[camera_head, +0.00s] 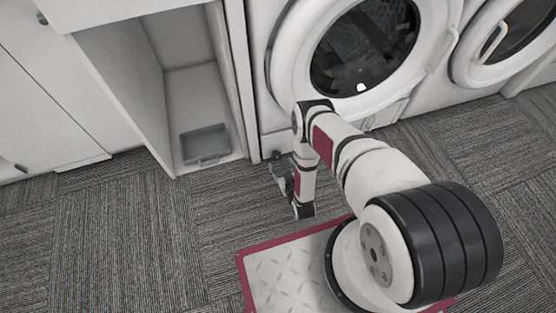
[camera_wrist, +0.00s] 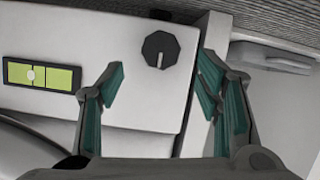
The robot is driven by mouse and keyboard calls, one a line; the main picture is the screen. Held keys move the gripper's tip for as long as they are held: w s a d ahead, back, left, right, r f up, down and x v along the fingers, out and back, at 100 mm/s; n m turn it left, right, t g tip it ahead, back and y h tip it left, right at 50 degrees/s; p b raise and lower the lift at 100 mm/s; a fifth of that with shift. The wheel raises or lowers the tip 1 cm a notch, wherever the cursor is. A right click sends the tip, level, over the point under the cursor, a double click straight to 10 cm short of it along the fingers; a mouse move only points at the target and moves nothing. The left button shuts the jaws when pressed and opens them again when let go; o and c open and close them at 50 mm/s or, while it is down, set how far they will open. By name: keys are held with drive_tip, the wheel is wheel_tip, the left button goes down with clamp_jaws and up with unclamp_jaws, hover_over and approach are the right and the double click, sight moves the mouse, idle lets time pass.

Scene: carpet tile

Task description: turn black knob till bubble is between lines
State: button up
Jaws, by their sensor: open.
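A black many-sided knob (camera_wrist: 160,49) with a light pointer mark aimed toward the bottom of the picture sits on a white panel in the wrist view. To its left on the same panel is a yellow-green level vial (camera_wrist: 62,77) with dark lines. Its pale round bubble (camera_wrist: 30,74) lies left of the vial's middle; its exact place between the lines is hard to tell. My gripper (camera_wrist: 163,72) is open, its teal-padded fingers apart, with the knob in the gap beyond the tips, apart from both. In the head view my gripper (camera_head: 280,172) is low before the washer; knob and vial are hidden.
A white washer (camera_head: 285,60) with a round door stands behind my arm, and another machine (camera_head: 490,65) is at right. An open cabinet (camera_head: 128,75) holds a grey tray (camera_head: 206,146) at left. Carpet (camera_head: 130,235) is clear at left.

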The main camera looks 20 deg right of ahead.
sight(277, 158)
drive_tip(key=b+x, duration=0.2)
drive_tip(key=x, duration=0.4)
drive_tip(key=shift+w+f, duration=0.1)
drive_tip(key=c, duration=1.2)
